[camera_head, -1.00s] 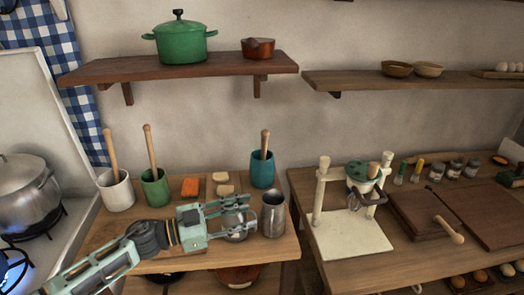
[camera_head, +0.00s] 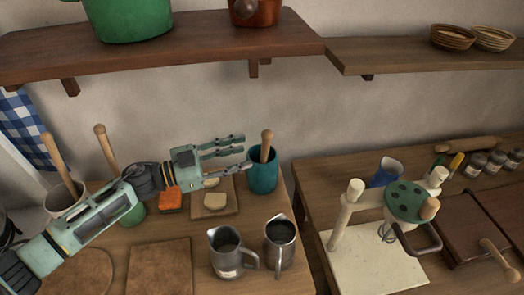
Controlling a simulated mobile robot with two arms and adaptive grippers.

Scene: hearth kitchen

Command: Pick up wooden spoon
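Wooden handles of spoon-like tools stand in three crocks; their lower ends are hidden. One handle (camera_head: 267,143) rises from the teal crock (camera_head: 263,175) at the back right of the left table. Two more handles, one at the far left (camera_head: 54,155) and one beside it (camera_head: 105,145), stand in the white crock (camera_head: 57,203) and the green crock (camera_head: 133,214). My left gripper (camera_head: 246,152) is open and empty, its fingers pointing right towards the teal crock and its handle. I cannot tell whether it touches either. My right gripper is not in view.
Two metal jugs (camera_head: 226,254) (camera_head: 280,243) stand in front of the teal crock. An orange block (camera_head: 170,200) and a small board (camera_head: 217,208) lie behind them. A shelf (camera_head: 180,50) with a green pot (camera_head: 125,18) hangs above.

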